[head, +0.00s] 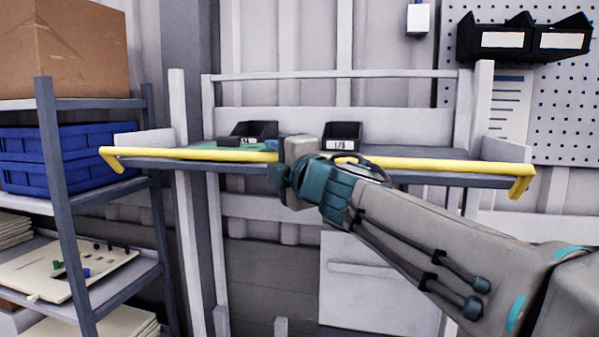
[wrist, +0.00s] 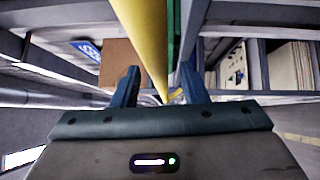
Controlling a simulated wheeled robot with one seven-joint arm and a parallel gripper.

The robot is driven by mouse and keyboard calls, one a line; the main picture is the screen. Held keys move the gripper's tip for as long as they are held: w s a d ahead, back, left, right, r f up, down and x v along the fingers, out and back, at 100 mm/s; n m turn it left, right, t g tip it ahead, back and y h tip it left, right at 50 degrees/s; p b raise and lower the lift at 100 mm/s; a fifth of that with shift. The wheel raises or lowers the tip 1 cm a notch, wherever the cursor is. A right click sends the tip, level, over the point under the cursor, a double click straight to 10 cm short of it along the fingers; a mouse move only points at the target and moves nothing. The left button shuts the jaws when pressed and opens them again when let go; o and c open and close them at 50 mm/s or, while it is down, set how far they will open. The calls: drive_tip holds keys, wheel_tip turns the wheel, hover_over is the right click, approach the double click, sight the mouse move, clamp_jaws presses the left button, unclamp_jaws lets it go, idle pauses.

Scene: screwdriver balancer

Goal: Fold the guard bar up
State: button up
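The yellow guard bar (head: 430,165) runs along the front of the grey workbench shelf (head: 455,181), roughly level with its top. Its bent ends show at the left and right. My gripper (head: 281,168) is at the bar left of its middle and hides a short stretch of it. In the wrist view the bar (wrist: 146,35) passes between the two fingers of my gripper (wrist: 158,80). The fingers are apart, with gaps beside the bar, so they appear open around it rather than clamped. Contact with the bar cannot be made out.
Two black bins (head: 342,136) and a green mat (head: 208,144) are on the shelf behind the bar. A rack at left holds a cardboard box (head: 65,48) and blue crates (head: 75,185). Black bins (head: 515,37) hang on the pegboard at upper right. Space above the shelf's front looks clear.

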drive_tip(key=v, duration=1.2)
drive_tip(key=shift+f+b, duration=0.25)
drive_tip(key=shift+b, duration=0.1)
drive_tip(key=c, duration=0.9)
drive_tip(key=f+b, duration=0.1)
drive_tip(key=b, duration=0.1)
drive_tip(key=f+n+y+b, duration=0.1)
drive_tip(key=b, duration=0.2)
drive_tip(key=s+f+b, duration=0.1)
drive_tip(key=b, duration=0.2)
drive_tip(key=shift+s+a+f+n+t, duration=0.1)
drive_tip(key=shift+a+n+t, duration=0.2)
drive_tip(key=shift+a+t, duration=0.1)
clamp_jaws()
drive_tip(key=s+f+n+y+b, duration=0.1)
drive_tip(key=b, duration=0.4)
drive_tip(key=s+f+n+t+y+b, duration=0.1)
drive_tip(key=b, duration=0.4)
drive_tip(key=shift+a+f, duration=0.1)
drive_tip(key=shift+f, duration=0.2)
